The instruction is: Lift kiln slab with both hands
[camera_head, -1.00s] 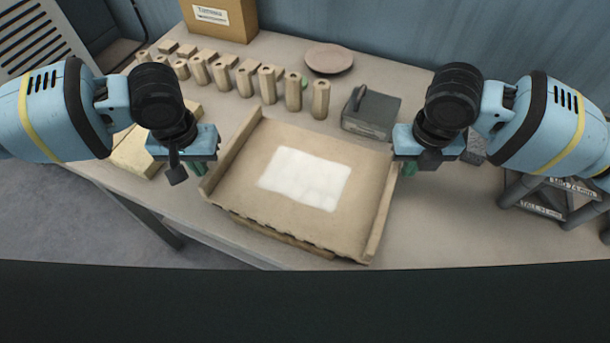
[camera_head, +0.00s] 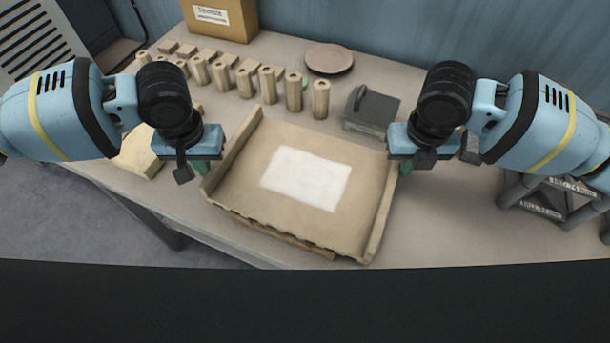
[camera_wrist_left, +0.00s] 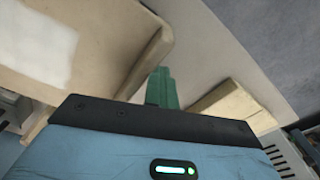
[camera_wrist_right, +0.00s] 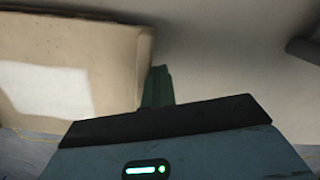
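The kiln slab (camera_head: 240,195) is a beige tray-like board with raised side walls and a white rectangle in its middle. It lies on the table. My left gripper (camera_head: 203,167) is just outside its left wall, and my right gripper (camera_head: 405,167) is just outside its right wall. Green fingers show beside the slab's wall in the left wrist view (camera_wrist_left: 162,88) and in the right wrist view (camera_wrist_right: 157,88). They look very near the walls; contact is not clear. The gripper bodies hide much of the fingers, so I cannot tell their opening.
Several beige posts (camera_head: 294,92) stand behind the slab, with a round plate (camera_head: 328,58) and a cardboard box (camera_head: 222,18) at the back. A grey block with a handle (camera_head: 371,108) is close behind the slab. A yellowish block (camera_head: 138,155) lies left.

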